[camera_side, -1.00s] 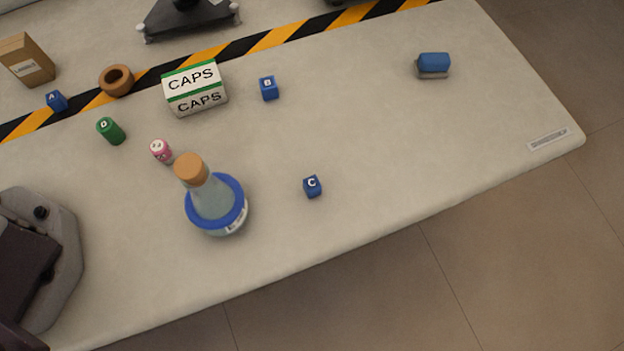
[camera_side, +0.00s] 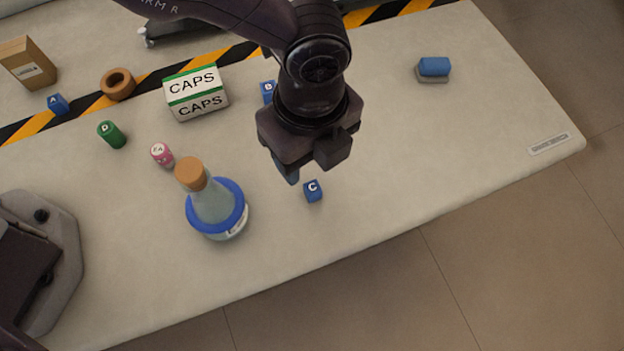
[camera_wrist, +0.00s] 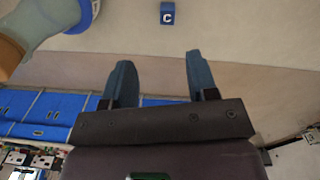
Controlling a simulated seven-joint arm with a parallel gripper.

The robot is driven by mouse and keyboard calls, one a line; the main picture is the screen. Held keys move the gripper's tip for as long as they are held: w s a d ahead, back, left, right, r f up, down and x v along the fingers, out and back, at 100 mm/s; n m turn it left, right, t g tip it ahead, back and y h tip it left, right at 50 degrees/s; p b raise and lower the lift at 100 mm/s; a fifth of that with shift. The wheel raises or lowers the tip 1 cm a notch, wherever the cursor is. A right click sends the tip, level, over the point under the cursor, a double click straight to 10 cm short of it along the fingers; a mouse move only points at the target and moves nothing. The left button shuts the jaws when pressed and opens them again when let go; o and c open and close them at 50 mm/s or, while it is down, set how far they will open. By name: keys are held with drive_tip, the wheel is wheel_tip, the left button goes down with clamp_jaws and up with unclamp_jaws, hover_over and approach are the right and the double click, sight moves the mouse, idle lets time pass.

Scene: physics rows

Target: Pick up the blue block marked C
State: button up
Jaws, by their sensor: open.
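The blue block marked C (camera_side: 313,191) stands on the pale table, right of the flask, with its white letter showing. In the wrist view the block (camera_wrist: 168,14) is at the top edge, beyond the fingertips. My gripper (camera_wrist: 158,58) is open and empty, its two blue fingers apart. In the side view my gripper (camera_side: 290,172) hangs just behind and above block C, and one fingertip shows beside it. The other finger is mostly hidden by the gripper body.
A flask with a cork and blue ring (camera_side: 215,205) stands left of block C. Block B (camera_side: 267,91) is partly hidden by my arm. A CAPS box (camera_side: 196,92), pink (camera_side: 161,154) and green (camera_side: 111,134) pieces stand farther left.

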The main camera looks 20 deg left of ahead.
sight(312, 185)
drive_tip(key=f, duration=0.2)
drive_tip(key=f+m, duration=0.1)
drive_tip(key=f, duration=0.1)
drive_tip(key=f+m, duration=0.1)
drive_tip(key=f, duration=0.1)
drive_tip(key=shift+w+d+f, duration=0.2)
drive_tip(key=shift+w+f, duration=0.2)
drive_tip(key=shift+w+a+f, duration=0.1)
drive_tip(key=shift+a+f, duration=0.05)
drive_tip(key=shift+f, duration=1.15)
drive_tip(key=shift+a+f, duration=0.1)
drive_tip(key=shift+f, duration=1.2)
clamp_jaws()
